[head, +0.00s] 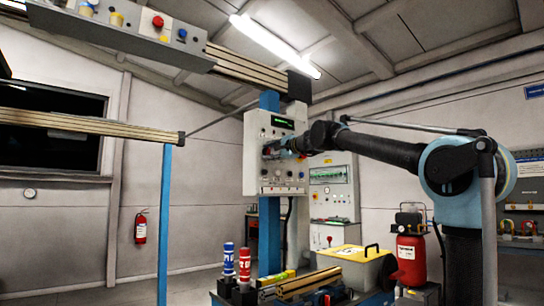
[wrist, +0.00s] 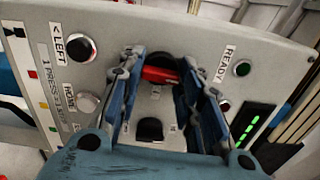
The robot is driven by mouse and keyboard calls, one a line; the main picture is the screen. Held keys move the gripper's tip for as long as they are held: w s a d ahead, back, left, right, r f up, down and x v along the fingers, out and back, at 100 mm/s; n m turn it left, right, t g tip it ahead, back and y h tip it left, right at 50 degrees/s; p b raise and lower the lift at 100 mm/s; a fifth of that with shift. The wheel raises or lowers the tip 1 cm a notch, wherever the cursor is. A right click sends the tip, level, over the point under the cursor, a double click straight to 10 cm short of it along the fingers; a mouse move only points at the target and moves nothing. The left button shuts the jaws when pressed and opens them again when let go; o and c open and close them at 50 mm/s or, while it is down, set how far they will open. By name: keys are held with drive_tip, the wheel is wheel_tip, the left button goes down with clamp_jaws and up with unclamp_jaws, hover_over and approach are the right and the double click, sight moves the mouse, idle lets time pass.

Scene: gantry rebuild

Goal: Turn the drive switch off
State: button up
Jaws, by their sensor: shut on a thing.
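The drive switch (wrist: 160,74), a red handle on a round dark base, is on the grey control panel (wrist: 200,40) in the wrist view. No label naming it is readable. My gripper (wrist: 163,80) has its two blue fingers on either side of the red handle and is shut on it. In the head view my gripper (head: 283,147) is at the face of the light panel (head: 254,178) on the blue column, and hides the switch there.
A green-lit display (wrist: 250,128) is at right. A bench with bottles (head: 244,265) stands below the panel.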

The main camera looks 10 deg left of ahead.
drive_tip(key=shift+f+n, duration=0.15)
drive_tip(key=shift+n, duration=0.45)
drive_tip(key=o, duration=1.1)
drive_tip(key=shift+c, duration=0.2)
drive_tip(key=shift+s+d, duration=0.1)
drive_tip(key=shift+d, duration=0.05)
drive_tip(key=v, duration=1.1)
drive_tip(key=shift+s+d, duration=0.2)
drive_tip(key=shift+d, duration=0.1)
